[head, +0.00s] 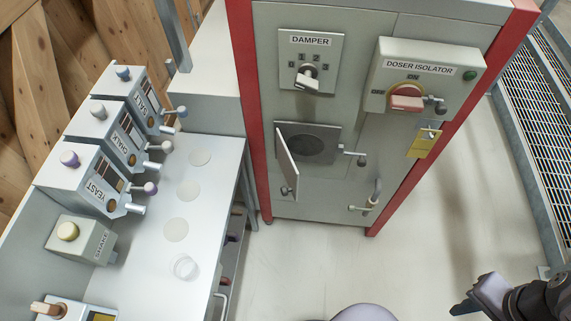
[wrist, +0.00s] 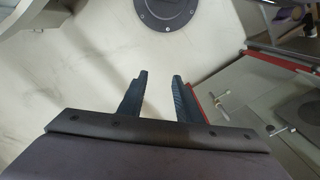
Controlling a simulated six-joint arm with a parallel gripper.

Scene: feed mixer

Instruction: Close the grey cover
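The grey cover (head: 287,162) is a small hinged flap on the front of the grey cabinet in the head view. It stands open, swung out from its left edge, with a small knob near its lower end. Beside it is a square plate with a dark round opening (head: 308,147) and a latch handle (head: 354,158) at its right. My gripper (head: 466,301) is at the lower right of the head view, well apart from the cover. In the wrist view my gripper (wrist: 160,76) has its two fingers apart with nothing between them.
The cabinet (head: 330,205) has red edge posts, a damper switch (head: 308,77), a doser isolator (head: 407,102) and a lower handle (head: 371,199). A bench (head: 212,195) with labelled dispensers stands left. A railing (head: 520,150) is at right. The floor between is clear.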

